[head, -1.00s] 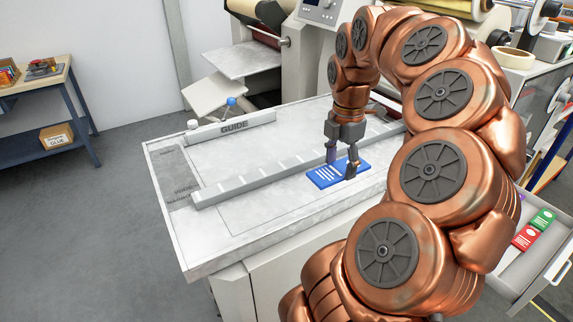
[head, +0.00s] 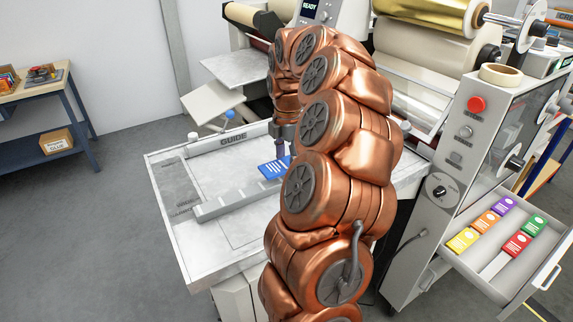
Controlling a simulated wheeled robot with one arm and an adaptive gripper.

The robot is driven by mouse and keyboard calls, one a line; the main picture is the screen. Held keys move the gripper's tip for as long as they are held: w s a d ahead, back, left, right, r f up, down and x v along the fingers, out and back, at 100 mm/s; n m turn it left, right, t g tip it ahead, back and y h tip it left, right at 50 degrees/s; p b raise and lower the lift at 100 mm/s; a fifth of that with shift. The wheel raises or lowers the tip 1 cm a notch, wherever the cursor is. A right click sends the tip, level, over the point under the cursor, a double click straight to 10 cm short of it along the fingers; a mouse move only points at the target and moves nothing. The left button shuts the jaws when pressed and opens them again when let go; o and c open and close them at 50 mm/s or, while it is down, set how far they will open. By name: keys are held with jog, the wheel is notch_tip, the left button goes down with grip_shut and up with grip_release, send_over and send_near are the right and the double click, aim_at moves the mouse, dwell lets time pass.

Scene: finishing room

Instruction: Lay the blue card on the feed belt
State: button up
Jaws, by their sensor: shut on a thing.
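The blue card (head: 270,170) with white print is held by my gripper (head: 280,151) over the pale feed table. In the head view it overlaps the far part of the raised grey bar (head: 232,199). My arm hides the card's right side and most of the fingers. I cannot tell the exact gap between the card and the surface. The flat feed surface (head: 215,165) lies between the bar and the block marked GUIDE (head: 232,138). I cannot tell a separate belt edge on it.
An open drawer (head: 490,285) at right holds several coloured cards. The machine cabinet with a red button (head: 476,104) stands beside it. Rollers and a sloped plate (head: 213,104) are behind the table. A blue-topped knob (head: 230,114) stands by the guide block. The table's left part is clear.

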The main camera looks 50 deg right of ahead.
aim_at(287, 163)
jog(key=shift+f+p, duration=0.75)
jog(key=shift+f, duration=0.6)
jog(key=shift+w+f, duration=0.1)
jog(key=shift+f, duration=0.35)
jog(key=shift+f, duration=0.2)
jog(key=o, duration=0.9)
jog(key=shift+r, duration=0.1)
jog(key=shift+r, duration=0.1)
notch_tip(287, 163, up, 11)
jog(key=b, duration=0.2)
jog(key=shift+r+b, duration=0.1)
jog(key=shift+b, duration=0.2)
jog(key=shift+r, duration=0.45)
jog(key=shift+a, duration=0.15)
